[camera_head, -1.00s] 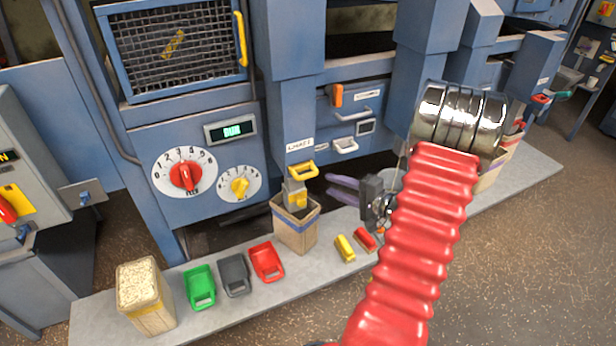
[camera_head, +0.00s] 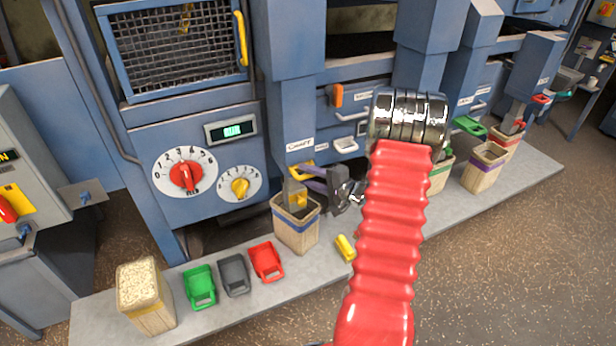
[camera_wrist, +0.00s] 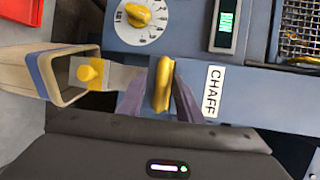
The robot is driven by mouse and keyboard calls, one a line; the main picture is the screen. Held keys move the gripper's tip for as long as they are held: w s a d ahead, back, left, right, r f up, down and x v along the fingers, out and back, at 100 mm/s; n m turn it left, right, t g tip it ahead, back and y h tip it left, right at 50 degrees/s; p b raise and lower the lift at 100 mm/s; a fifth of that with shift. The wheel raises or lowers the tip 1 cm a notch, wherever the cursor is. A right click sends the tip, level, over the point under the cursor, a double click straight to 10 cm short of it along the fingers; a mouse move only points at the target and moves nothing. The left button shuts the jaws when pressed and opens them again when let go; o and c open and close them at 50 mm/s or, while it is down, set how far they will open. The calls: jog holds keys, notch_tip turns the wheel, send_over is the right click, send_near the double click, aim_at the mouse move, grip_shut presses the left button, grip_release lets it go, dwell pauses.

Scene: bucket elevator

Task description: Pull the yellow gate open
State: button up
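The yellow gate handle (camera_head: 298,171) sits below the CHAFF label at the foot of the blue chute. In the wrist view the yellow handle (camera_wrist: 162,85) lies between the two purple fingers of my gripper (camera_wrist: 162,92). The fingers stand apart, one on each side of it, and no firm grip shows. In the head view my gripper (camera_head: 308,178) reaches in from the right at the handle, and its fingers partly cover it. A grey spout with a yellow block (camera_head: 297,198) points into an open sack (camera_head: 297,230) just below.
A small yellow piece (camera_head: 345,247) lies right of the open sack. More sacks (camera_head: 485,167) stand at the right.

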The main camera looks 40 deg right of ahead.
jog(key=shift+c, duration=0.4)
jog(key=c, duration=0.7)
jog(key=shift+f, duration=0.1)
grip_shut()
jog(key=shift+s, duration=0.1)
